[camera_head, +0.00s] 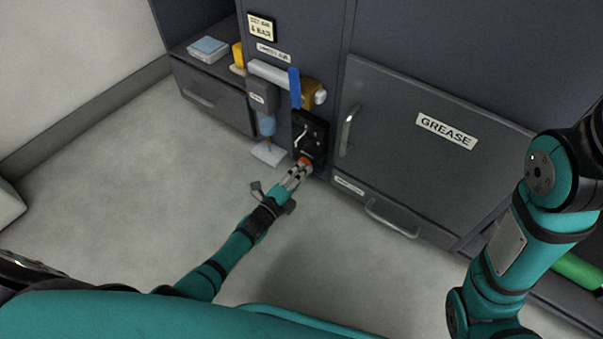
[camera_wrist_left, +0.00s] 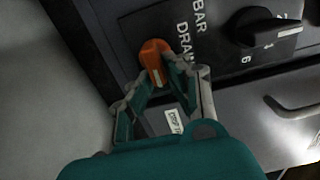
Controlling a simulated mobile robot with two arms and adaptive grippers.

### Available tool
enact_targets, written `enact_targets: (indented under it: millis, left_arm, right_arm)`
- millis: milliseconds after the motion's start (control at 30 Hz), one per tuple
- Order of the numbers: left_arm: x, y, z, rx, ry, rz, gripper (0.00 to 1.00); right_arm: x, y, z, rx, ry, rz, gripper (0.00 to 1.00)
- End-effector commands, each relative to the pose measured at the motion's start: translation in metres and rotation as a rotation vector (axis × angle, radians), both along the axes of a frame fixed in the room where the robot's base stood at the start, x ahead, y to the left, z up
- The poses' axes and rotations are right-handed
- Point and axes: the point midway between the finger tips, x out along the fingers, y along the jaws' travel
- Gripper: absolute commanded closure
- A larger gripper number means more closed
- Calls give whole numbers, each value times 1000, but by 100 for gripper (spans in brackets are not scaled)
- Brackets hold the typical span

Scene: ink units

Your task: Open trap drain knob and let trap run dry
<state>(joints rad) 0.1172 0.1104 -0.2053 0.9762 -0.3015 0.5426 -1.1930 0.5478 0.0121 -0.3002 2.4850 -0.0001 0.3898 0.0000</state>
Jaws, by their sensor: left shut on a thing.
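The orange drain knob (camera_head: 304,161) sits at the bottom of a black panel (camera_head: 309,135) on the dark cabinet front. In the left wrist view the knob (camera_wrist_left: 154,55) is beside the printed word "DRAIN". My left gripper (camera_head: 297,172) is shut on this knob, its fingers on both sides of it; it shows large in the left wrist view (camera_wrist_left: 160,82). A grey unit with a blue bowl (camera_head: 267,125), which looks like the trap, hangs left of the panel. A pale pad or tray (camera_head: 268,153) lies below it. Whether liquid runs is too small to tell.
A blue lever (camera_head: 294,88) stands on the pipe above the panel. A black selector knob (camera_wrist_left: 268,28) is close to my left gripper. Right are a GREASE door (camera_head: 430,140) and a drawer handle (camera_head: 390,219). The floor in front is clear.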

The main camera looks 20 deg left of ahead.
Motion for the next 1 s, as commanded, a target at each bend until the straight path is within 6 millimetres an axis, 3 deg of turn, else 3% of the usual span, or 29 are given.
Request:
enact_targets:
  millis: [233, 267, 433, 1000]
  left_arm:
    - [-1, -1, -2, 2, 3, -1, 100]
    - [-1, -1, -2, 1, 4, -1, 83]
    - [-1, 0, -1, 1, 3, -1, 63]
    - [0, 0, 2, -50, 19, -1, 63]
  right_arm:
    - [0, 0, 0, -2, 1, -2, 60]
    - [0, 0, 0, -2, 1, -2, 60]
    - [1, 0, -1, -3, 3, -1, 60]
    - [1, 0, 2, -3, 5, -2, 60]
